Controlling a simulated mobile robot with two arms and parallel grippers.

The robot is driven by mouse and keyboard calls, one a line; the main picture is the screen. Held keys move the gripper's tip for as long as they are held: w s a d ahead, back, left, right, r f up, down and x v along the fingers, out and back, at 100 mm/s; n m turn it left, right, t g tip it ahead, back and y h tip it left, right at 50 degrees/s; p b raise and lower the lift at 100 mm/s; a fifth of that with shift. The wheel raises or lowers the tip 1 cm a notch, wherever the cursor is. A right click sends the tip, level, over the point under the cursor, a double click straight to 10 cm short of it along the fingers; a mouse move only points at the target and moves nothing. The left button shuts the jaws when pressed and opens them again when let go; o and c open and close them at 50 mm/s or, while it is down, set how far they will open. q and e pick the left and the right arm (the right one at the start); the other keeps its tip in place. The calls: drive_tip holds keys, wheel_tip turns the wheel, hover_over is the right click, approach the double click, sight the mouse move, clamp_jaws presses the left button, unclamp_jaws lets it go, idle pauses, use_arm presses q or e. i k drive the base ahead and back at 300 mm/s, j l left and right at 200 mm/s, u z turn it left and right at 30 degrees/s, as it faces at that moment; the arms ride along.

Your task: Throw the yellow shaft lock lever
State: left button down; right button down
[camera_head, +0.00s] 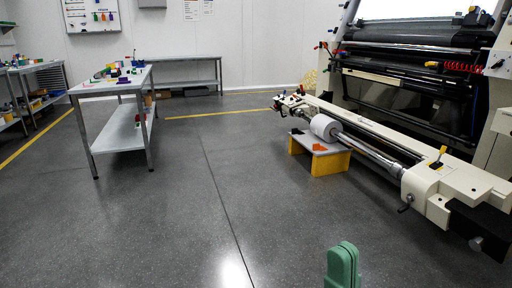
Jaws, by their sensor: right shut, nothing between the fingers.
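The yellow shaft lock lever (439,156) stands tilted on top of the cream end housing (452,187) of the machine, at the right. It is small in the view, with a dark base under it. The silver shaft (372,151) runs from this housing back left and carries a white roll (324,127). My right gripper (343,252) shows as green fingers at the bottom edge, right of the middle. It is shut and empty, well apart from the lever and nearer to me. My left gripper is not in view.
A low yellow-legged platform (328,162) with orange pieces stands under the roll. A dark crank handle (405,204) juts from the housing's front. A grey worktable (104,86) with colored items stands at the left. The floor (225,200) between is clear.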

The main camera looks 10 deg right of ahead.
sight(443, 148)
drive_tip(key=i+l+z, duration=0.2)
drive_tip(key=i+z, duration=0.8)
drive_tip(key=i, duration=0.15)
drive_tip(key=i+j+z, duration=0.3)
drive_tip(key=i+z, duration=0.2)
drive_tip(key=i+l+z, duration=0.15)
drive_tip(key=i+z, duration=0.2)
drive_tip(key=i, duration=0.6)
drive_tip(key=i+j+z, duration=0.15)
drive_tip(key=i+z, duration=0.25)
drive_tip(key=i, duration=0.6)
